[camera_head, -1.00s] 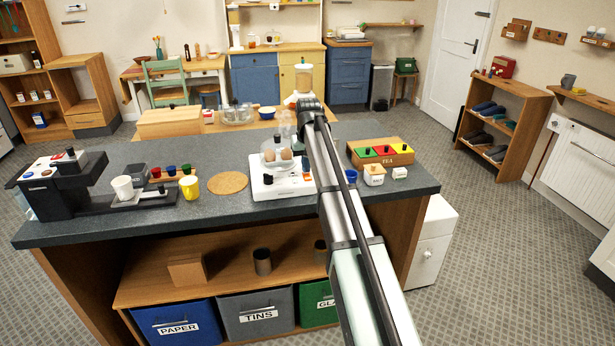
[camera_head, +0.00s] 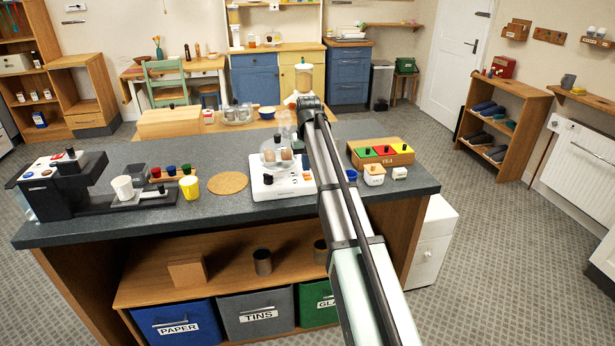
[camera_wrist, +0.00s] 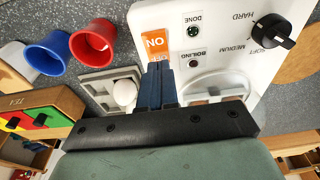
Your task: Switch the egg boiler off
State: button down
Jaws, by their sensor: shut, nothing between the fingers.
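The egg boiler (camera_head: 268,190) is a white box on the dark counter with a clear dome over brown eggs. In the wrist view its panel (camera_wrist: 222,48) shows a black dial (camera_wrist: 272,37) with SOFT, MEDIUM and HARD marks, and small DONE and BOILING lamps that look dark. An orange switch (camera_wrist: 156,42) reads ON. My gripper (camera_wrist: 161,66) is shut and empty, its blue fingertips right at the switch's near edge. They hide part of it, and I cannot tell whether they touch. In the head view my arm covers the boiler's right side.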

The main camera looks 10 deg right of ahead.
aim_at(306, 174)
jog(key=shift+r, duration=2.85)
jog(key=s+d+f+m, duration=0.2)
jog(key=s+d+f, duration=0.4)
jog(key=s+f, duration=0.45)
jog(key=s+a+f+g, duration=0.1)
jog(key=s+a+f, duration=0.1)
jog(key=s+f, duration=0.65)
jog(key=s+a+f+g, duration=0.15)
jog(key=s+f, duration=0.25)
jog(key=f, duration=0.9)
jog(key=s+a+f+g, duration=0.2)
jog(key=s+f, duration=0.4)
jog(key=f, duration=0.5)
jog(key=s+a+f+g, duration=0.1)
jog(key=s+f, duration=0.5)
jog(key=s, duration=0.5)
jog(key=s+a+f+n+g, duration=0.1)
jog(key=s+f, duration=0.5)
jog(key=s, duration=0.5)
jog(key=s+a+f+n+g, duration=0.1)
jog(key=s+f+g, duration=0.1)
jog(key=s+f, duration=0.5)
jog(key=s, duration=0.4)
jog(key=shift+s, duration=0.2)
jog(key=shift+a, duration=0.1)
